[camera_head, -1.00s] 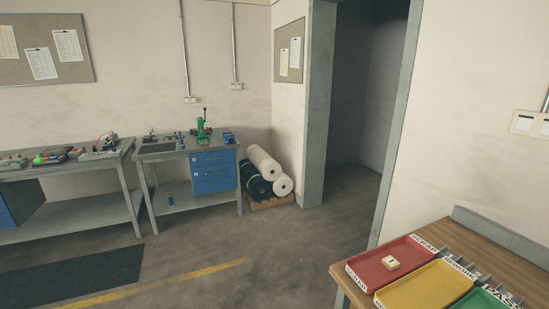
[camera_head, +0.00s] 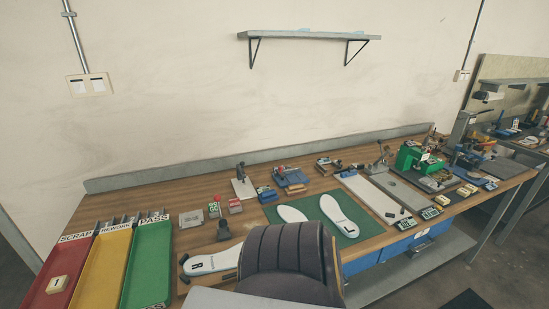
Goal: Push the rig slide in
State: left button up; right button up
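Several small rigs stand on the wooden bench (camera_head: 140,180). A green rig (camera_head: 412,158) is at the right, beside a long pale plate (camera_head: 371,197) and a grey plate (camera_head: 400,190). A blue fixture (camera_head: 290,177) with a dark handle stands at the back middle, and a lever clamp (camera_head: 381,158) stands left of the green rig. I cannot tell which part is the rig slide or how far it is in. Neither of my grippers is in view.
Red (camera_head: 52,284), yellow (camera_head: 101,272) and green (camera_head: 147,270) trays lie at the left. White insoles (camera_head: 338,213) lie on a green mat (camera_head: 318,231); another insole (camera_head: 212,262) lies nearer. A dark ribbed chair back (camera_head: 287,255) blocks the bench's front middle.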

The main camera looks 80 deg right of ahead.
aim_at(430, 183)
jog(key=z, duration=4)
